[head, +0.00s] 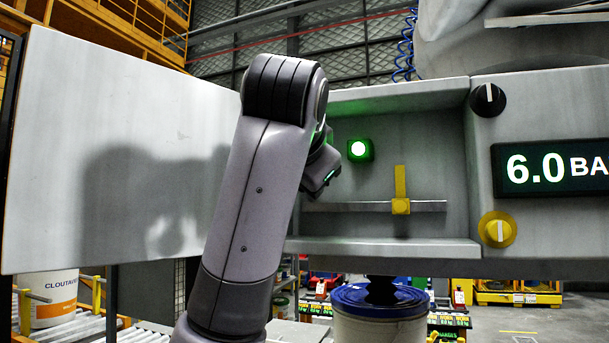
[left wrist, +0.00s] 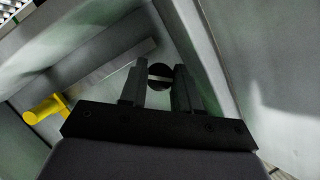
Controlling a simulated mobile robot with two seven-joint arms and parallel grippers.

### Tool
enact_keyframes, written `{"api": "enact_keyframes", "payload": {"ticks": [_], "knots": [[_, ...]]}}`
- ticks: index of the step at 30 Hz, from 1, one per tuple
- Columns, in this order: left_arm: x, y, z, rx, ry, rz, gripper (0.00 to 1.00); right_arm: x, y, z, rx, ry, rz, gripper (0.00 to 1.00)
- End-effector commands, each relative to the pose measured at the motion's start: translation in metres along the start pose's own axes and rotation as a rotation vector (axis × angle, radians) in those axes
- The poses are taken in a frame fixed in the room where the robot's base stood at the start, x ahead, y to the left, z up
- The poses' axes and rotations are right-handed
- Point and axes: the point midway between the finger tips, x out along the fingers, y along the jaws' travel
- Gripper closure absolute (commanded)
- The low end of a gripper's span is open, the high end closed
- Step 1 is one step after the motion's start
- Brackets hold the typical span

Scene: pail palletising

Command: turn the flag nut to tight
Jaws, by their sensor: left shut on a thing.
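In the left wrist view, a dark round piece with a pale bar across it, which looks like the flag nut (left wrist: 160,77), sits between the two fingers of my left gripper (left wrist: 160,68). The gripper is shut on it, against the grey inside wall of the open cabinet. In the head view my left arm covers the fingertips and this piece; only part of the hand shows beside the arm. I cannot tell any tight mark. My right gripper is in neither view.
A yellow lever (head: 401,190) stands upright on a rail in the cabinet (head: 380,250), below a lit green lamp (head: 358,149). The open door (head: 110,150) is at left. Black (head: 488,99) and yellow (head: 497,230) knobs flank a 6.0 BA display (head: 550,168). A pail (head: 380,322) stands below.

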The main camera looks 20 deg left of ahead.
Motion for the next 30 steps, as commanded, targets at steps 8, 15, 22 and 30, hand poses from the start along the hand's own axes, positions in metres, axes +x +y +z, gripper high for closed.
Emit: {"api": "enact_keyframes", "payload": {"ticks": [8,15,22,30], "knots": [[0.0005,0.0002,0.0006,-0.233,-0.005,0.102,0.99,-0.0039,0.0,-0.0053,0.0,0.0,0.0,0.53],[0.0008,0.0,0.0012,-0.39,-0.005,0.166,0.99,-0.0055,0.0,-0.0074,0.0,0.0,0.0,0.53],[0.001,0.0005,0.0015,-0.48,-0.006,0.205,0.99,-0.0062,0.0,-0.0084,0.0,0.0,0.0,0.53],[0.0012,0.0007,0.0019,-0.519,-0.007,0.221,0.99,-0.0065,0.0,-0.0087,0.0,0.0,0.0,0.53]]}}
